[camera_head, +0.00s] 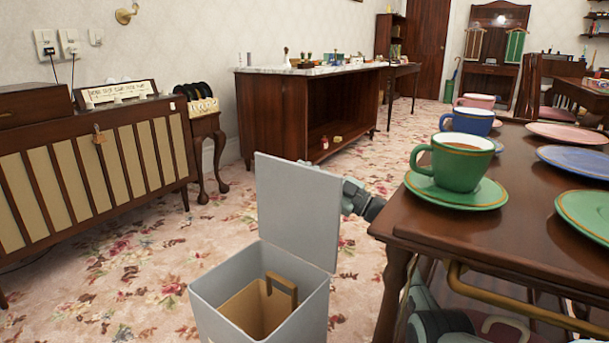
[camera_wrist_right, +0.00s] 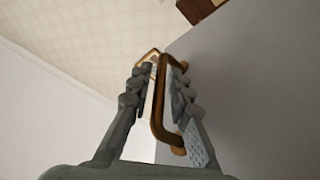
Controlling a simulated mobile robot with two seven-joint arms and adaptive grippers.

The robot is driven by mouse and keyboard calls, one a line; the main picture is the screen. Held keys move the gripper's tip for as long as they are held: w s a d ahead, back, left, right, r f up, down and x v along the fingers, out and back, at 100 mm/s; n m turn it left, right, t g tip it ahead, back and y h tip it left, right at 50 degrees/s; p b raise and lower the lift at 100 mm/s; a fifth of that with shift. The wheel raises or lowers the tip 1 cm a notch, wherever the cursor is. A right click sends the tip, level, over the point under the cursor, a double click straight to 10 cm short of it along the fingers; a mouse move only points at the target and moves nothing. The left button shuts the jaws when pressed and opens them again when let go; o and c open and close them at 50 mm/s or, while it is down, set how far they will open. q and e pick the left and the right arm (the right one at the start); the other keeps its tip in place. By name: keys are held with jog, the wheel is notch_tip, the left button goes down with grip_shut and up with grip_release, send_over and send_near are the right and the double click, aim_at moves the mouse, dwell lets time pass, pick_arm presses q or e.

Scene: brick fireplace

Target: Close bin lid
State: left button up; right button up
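The grey bin (camera_head: 225,307) stands on the carpet at the bottom of the head view. Its flat grey lid (camera_head: 297,208) stands open, nearly upright at the bin's far side. My right gripper (camera_head: 347,196) is behind the lid's right edge in the head view, its fingertips mostly hidden. In the right wrist view my right gripper (camera_wrist_right: 157,85) has its fingers apart, either side of a brass handle (camera_wrist_right: 158,125) beside a grey surface (camera_wrist_right: 240,95), apparently the lid. A thin gap shows between the left finger and the handle. My left gripper is not in view.
A brown box-like item (camera_head: 257,308) sits inside the bin. A dark wooden trolley (camera_head: 400,227) with cups, saucers and plates stands close on the right, with a brass rail (camera_head: 510,300). A slatted cabinet (camera_head: 90,185) is on the left. Carpet is free left of the bin.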

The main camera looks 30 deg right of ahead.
grip_shut()
jog(key=shift+a, duration=0.1)
